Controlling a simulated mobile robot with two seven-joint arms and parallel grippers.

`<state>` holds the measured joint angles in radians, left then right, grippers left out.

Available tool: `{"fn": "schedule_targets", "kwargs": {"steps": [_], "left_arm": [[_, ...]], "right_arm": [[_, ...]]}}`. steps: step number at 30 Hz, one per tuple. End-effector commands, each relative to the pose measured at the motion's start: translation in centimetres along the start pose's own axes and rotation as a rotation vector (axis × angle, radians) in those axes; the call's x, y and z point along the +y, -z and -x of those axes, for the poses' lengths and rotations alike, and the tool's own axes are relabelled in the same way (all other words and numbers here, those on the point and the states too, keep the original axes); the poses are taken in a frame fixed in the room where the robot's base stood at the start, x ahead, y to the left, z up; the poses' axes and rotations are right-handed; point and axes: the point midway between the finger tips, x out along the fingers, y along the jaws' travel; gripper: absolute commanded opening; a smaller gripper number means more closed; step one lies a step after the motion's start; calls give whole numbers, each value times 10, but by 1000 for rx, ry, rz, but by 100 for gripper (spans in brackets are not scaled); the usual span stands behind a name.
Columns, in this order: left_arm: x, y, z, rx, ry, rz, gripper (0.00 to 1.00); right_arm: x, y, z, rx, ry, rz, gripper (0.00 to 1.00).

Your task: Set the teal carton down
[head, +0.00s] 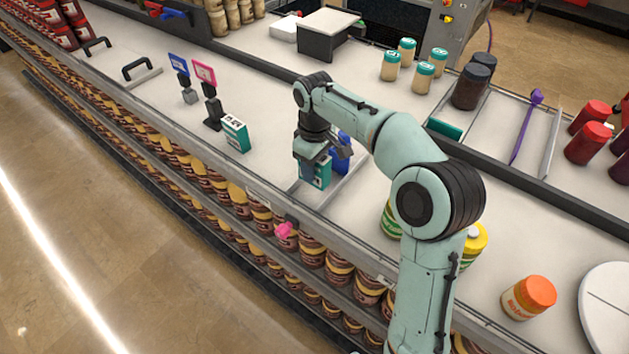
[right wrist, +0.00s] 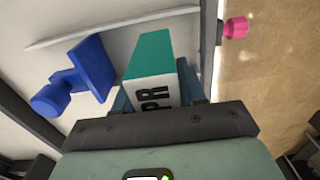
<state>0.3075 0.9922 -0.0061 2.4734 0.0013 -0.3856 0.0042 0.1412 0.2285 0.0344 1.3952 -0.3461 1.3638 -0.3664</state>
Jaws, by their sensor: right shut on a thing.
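A teal and white carton (head: 322,172) is held in my right gripper (head: 314,160), low over the counter. In the right wrist view the carton (right wrist: 152,68) sits between the fingers, with its teal end and white lettered side showing. I cannot tell whether its far end touches the counter. A similar teal and white carton (head: 235,133) stands on the counter to the left, near the sign holders. My left gripper is not in view.
A blue object (head: 342,152) stands close beside the held carton; it also shows in the right wrist view (right wrist: 90,68). A pink knob (head: 284,230) is at the counter's front edge. Counter is clear between the two cartons. Teal-lidded jars (head: 390,66) stand further back.

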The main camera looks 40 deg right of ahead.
Motion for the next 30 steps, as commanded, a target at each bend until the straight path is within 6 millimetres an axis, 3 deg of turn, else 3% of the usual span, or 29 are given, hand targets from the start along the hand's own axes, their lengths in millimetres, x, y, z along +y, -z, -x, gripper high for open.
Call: {"fn": "schedule_targets", "kwargs": {"steps": [5, 12, 24, 25, 27, 30], "left_arm": [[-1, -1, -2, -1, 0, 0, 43], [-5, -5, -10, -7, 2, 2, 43], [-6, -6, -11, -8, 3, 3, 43], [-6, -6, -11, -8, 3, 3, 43], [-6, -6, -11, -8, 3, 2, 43], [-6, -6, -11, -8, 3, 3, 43]], "right_arm": [[0, 0, -12, 0, 0, 0, 6], [0, -1, -46, -2, 1, 0, 6], [0, 0, -50, 1, 0, 0, 6], [0, 0, -49, 1, -1, 0, 50], [0, 0, -49, 1, -1, 0, 65], [0, 0, -49, 1, -1, 0, 65]]}}
